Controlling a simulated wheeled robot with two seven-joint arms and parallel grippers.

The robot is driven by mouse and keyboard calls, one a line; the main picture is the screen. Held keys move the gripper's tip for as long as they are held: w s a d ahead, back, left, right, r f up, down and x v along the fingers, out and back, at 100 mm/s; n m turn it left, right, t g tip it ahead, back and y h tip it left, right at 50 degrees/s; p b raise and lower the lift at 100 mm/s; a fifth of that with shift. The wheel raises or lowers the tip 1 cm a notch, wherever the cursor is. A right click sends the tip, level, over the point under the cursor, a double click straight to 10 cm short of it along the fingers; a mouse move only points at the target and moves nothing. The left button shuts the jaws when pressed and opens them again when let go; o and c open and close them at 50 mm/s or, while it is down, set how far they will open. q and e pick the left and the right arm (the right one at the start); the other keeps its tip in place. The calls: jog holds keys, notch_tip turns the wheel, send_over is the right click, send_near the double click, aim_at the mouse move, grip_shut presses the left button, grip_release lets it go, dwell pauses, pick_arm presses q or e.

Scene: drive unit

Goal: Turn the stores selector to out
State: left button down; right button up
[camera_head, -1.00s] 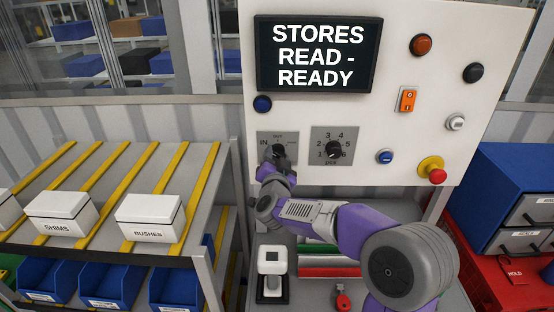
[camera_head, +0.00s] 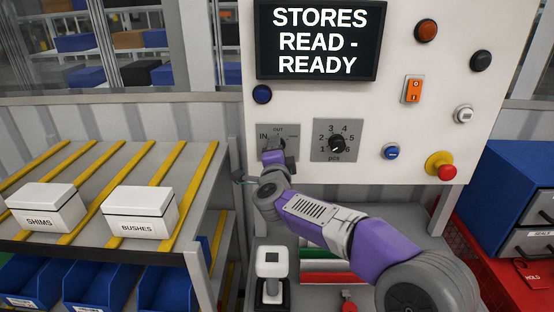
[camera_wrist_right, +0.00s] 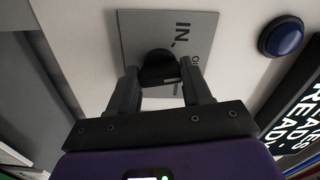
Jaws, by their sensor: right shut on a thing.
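The stores selector is a black knob (camera_wrist_right: 158,68) on a grey square plate marked IN and OUT. The plate (camera_head: 264,133) is at the lower left of the white control panel in the head view. My right gripper (camera_head: 274,147) reaches up to it and covers most of the knob there. In the right wrist view the fingers of my right gripper (camera_wrist_right: 160,76) are on either side of the knob, shut on it. Which mark the knob points to is not clear. The display (camera_head: 318,40) reads STORES READ - READY. My left gripper is not in view.
A pcs dial (camera_head: 337,144) is just right of the selector. A blue button (camera_head: 262,94) is above it. A red emergency button (camera_head: 446,172) is at the panel's lower right. A rack with white boxes (camera_head: 140,212) stands left, close to my arm.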

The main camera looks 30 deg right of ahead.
jog(key=shift+m+b, duration=0.65)
jog(key=shift+m, duration=0.45)
jog(key=o, duration=1.1)
jog(key=shift+c, duration=0.2)
jog(key=v, duration=0.7)
jog(key=shift+s, duration=0.25)
jog(key=shift+a, duration=0.1)
